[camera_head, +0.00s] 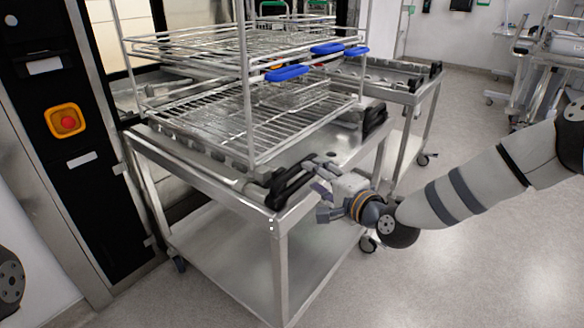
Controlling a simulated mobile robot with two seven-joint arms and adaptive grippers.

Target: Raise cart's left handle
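The metal cart (268,207) stands at the middle, with a wire rack on its top. Its left handle (290,182) is a black bar at the cart's near corner and looks lowered, close to the top edge. A second black handle (375,117) is at the cart's right corner. My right gripper (318,188) is just right of the left handle, fingers pointing left toward it. The fingers look spread apart and hold nothing that I can see; whether they touch the handle is unclear. My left gripper is out of view.
The wire rack (250,85) has blue clips (287,73). A black washer panel with an orange and red stop button (66,121) stands at the left. Another metal cart (405,95) is behind. Open floor (480,250) lies at the right.

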